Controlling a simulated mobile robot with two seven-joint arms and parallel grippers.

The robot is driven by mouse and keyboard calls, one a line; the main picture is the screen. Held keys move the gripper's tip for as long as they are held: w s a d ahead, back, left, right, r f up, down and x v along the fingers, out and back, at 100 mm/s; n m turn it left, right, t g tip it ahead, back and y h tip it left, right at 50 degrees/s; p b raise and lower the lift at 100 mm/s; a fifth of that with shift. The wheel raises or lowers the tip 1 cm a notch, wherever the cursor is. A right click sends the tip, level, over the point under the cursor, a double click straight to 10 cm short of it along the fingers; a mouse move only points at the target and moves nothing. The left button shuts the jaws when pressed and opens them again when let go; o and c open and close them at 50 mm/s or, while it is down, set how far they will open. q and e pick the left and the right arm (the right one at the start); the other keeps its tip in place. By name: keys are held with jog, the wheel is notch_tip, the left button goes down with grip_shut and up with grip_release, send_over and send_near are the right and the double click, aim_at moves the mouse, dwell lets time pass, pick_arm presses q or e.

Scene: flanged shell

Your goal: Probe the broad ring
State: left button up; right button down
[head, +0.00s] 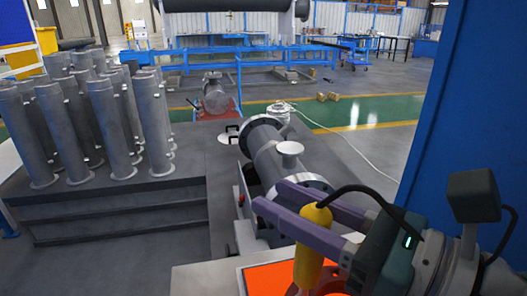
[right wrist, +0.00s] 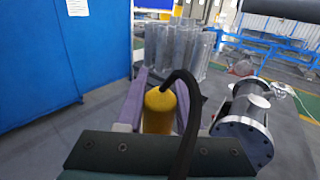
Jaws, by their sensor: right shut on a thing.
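The grey flanged shell (head: 270,160) lies on its side in the middle of the head view, with a short capped branch (head: 289,148) on top. It has a flange ring at its far end (head: 262,124) and another at its near end (head: 318,181). The near ring, with bolt holes, also shows in the right wrist view (right wrist: 243,143). I cannot tell surely which ring is the broad one. My right gripper (head: 268,194) is shut on a yellow probe (head: 314,218) with a black cable. The probe is apart from the rings. My left gripper is out of view.
Several upright grey flanged pipes (head: 110,115) stand on a dark bench (head: 120,215) at left. An orange panel (head: 268,279) lies at the bottom. A blue wall (head: 465,95) bounds the right. A smaller shell (head: 215,95) stands further back.

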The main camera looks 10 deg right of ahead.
notch_tip(320, 180, down, 7)
jog(key=b, duration=0.5)
jog(key=shift+s+r, duration=0.1)
jog(key=shift+r, duration=0.1)
jog(key=shift+f+b, duration=0.35)
jog(key=shift+b, duration=0.25)
jog(key=shift+f+b, duration=0.45)
jog(key=shift+b, duration=0.05)
jog(key=shift+r, duration=0.1)
dwell(1.1)
notch_tip(320, 180, up, 7)
jog(key=p, duration=0.6)
send_over(295, 264)
jog(key=w, duration=0.2)
jog(key=shift+s+a, duration=0.1)
jog(key=shift+a, duration=0.15)
